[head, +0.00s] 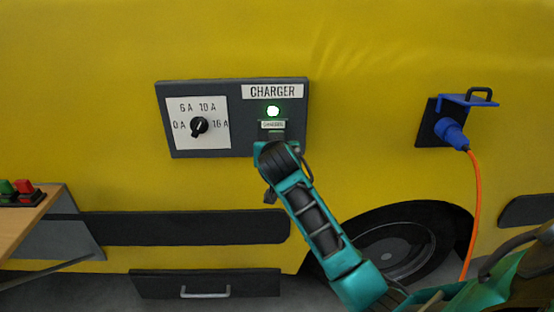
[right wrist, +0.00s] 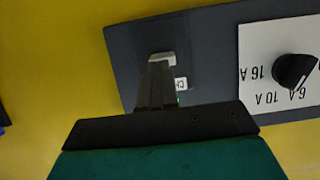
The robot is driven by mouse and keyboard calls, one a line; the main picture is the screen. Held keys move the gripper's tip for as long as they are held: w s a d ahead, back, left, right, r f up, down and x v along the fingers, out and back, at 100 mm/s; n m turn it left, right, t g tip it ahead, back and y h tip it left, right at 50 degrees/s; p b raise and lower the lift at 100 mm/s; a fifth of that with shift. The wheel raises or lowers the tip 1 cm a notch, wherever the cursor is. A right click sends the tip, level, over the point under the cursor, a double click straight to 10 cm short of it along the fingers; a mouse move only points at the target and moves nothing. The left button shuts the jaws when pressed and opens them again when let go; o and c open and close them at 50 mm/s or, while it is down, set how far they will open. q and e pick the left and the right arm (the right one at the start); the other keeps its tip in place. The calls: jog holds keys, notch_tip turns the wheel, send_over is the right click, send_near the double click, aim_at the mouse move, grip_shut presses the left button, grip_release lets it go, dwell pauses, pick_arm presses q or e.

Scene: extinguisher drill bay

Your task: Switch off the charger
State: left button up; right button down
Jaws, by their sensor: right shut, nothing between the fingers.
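The charger panel (head: 237,152) is a dark grey box on the yellow wall. In the right wrist view a pale grey switch-like piece (right wrist: 163,58) sits on the panel at the fingertips. My right gripper (right wrist: 156,68) is shut with nothing between its fingers, close to this piece; I cannot tell whether they touch. In the head view my right wrist covers the area below the small label. My left gripper is not in view.
A black rotary knob (head: 199,126) on a white ampere scale sits left on the panel. A blue plug (head: 451,133) with an orange cable (head: 475,200) is in a socket at right. A wooden table (head: 40,208) with red and green buttons stands at left.

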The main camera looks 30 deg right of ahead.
jog(key=v, duration=1)
jog(key=shift+r, duration=0.25)
